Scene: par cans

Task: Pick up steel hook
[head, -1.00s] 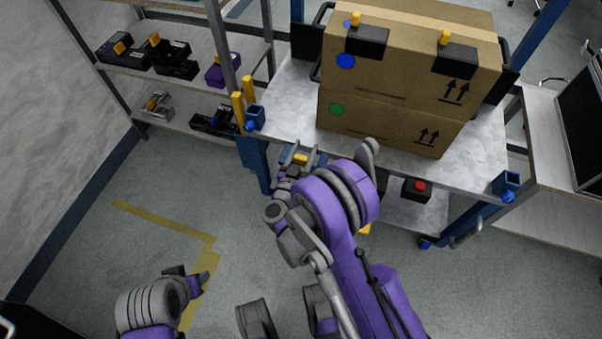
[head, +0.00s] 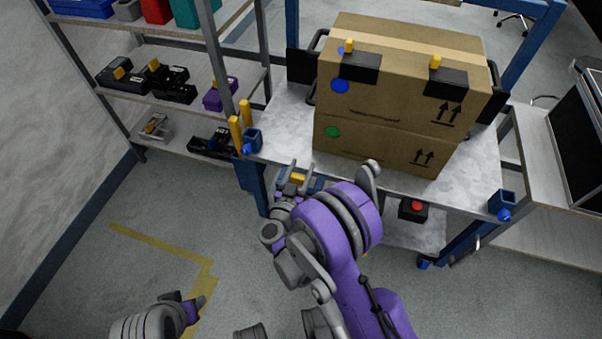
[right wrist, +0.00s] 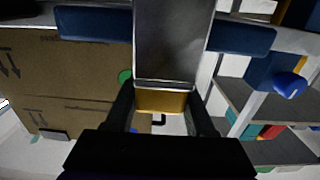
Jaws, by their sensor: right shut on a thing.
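The steel hook shows in the right wrist view as a grey metal plate (right wrist: 172,42) with a yellow block (right wrist: 162,101) at its near end. My right gripper (right wrist: 162,110) is shut on it, with one dark finger on each side of the yellow block. In the head view my right gripper (head: 294,184) is at the cart's front edge, and the hook's yellow part (head: 297,178) shows between its fingers. The hook's far end is hidden in both views. My left gripper (head: 185,303) is low at the left, above the floor; its opening is unclear.
A cart (head: 276,128) carries two stacked cardboard boxes (head: 398,95) with black, yellow-topped clips. A box with a red button (head: 413,209) is on its lower shelf. A rack (head: 130,95) with several tools stands left. A bench (head: 545,160) stands right. Floor (head: 110,275) is clear at left.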

